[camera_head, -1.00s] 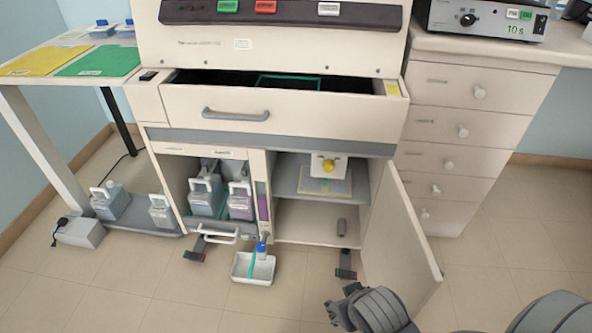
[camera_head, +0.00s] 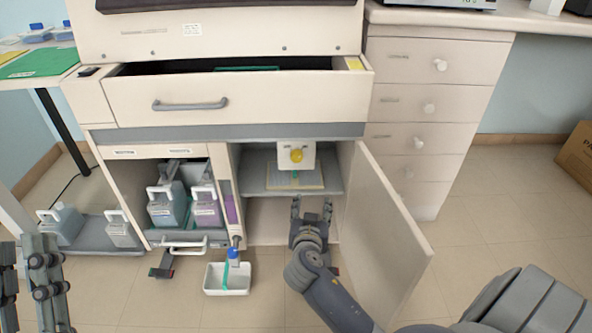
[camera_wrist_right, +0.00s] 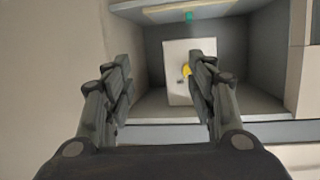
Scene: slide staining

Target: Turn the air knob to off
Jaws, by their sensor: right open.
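The yellow air knob (camera_head: 297,155) sits on the front of a white box (camera_head: 283,148) inside the open lower right cabinet. The knob's pointing direction is too small to tell. In the right wrist view the knob (camera_wrist_right: 187,69) shows beside the right fingertip, on the box (camera_wrist_right: 176,88). My right gripper (camera_head: 312,203) is open and empty in front of the cabinet, below and short of the knob, not touching it. It also shows in the right wrist view (camera_wrist_right: 160,62). My left gripper (camera_head: 26,243) is at the lower left edge, partly cut off, away from the cabinet.
The open cabinet door (camera_head: 385,225) stands to the right of my right arm. A grey shelf (camera_head: 256,182) lies under the box, with a pale board on it. Bottles (camera_head: 166,207) stand in the left compartment. A white tray (camera_head: 214,281) is on the floor in front.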

